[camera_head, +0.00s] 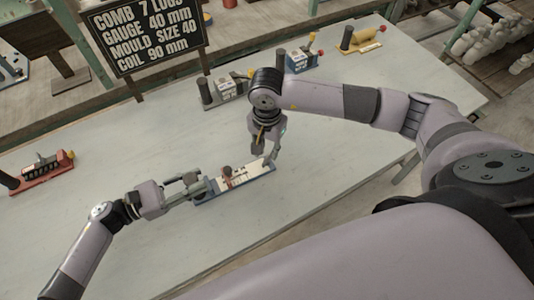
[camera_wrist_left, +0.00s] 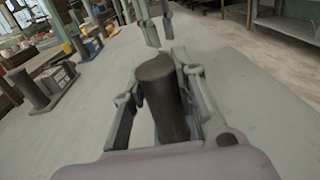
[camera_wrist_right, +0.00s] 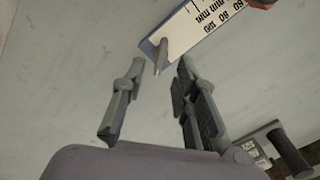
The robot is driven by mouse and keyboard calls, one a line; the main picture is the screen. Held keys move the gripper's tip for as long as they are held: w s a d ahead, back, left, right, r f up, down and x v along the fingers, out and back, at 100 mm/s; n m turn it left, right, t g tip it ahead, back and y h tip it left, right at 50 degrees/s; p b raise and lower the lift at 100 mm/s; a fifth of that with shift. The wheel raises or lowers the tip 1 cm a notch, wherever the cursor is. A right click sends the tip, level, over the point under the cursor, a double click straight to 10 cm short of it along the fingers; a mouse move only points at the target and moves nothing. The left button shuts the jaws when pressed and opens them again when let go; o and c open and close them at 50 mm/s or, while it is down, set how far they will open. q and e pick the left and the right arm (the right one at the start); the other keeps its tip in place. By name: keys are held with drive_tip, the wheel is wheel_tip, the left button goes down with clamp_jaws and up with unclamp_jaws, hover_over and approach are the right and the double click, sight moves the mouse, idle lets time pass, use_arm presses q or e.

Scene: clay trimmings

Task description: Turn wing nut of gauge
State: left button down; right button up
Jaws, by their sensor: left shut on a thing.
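The gauge (camera_head: 250,180) lies on the table, a blue-edged bar with a white scale and a small reddish-brown part (camera_head: 227,172) near its middle. My left gripper (camera_head: 198,184) is at its left end, shut on a dark cylindrical handle (camera_wrist_left: 162,90) in the left wrist view. My right gripper (camera_head: 270,152) is over the right end. In the right wrist view its fingers (camera_wrist_right: 160,72) are apart and empty, just short of a small grey upright piece (camera_wrist_right: 161,56) at the end of the scale (camera_wrist_right: 205,18). I cannot tell whether that piece is the wing nut.
A red-based gauge (camera_head: 45,172) stands at the table's left. A grey gauge (camera_head: 226,91), a blue one (camera_head: 301,60) and a yellow one (camera_head: 360,40) stand along the back. A black sign (camera_head: 148,35) stands behind. The table (camera_head: 110,200) around the held gauge is clear.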

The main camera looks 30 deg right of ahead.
sight(267, 158)
drive_tip(key=shift+f, duration=1.75)
drive_tip(key=shift+c, duration=0.4)
clamp_jaws()
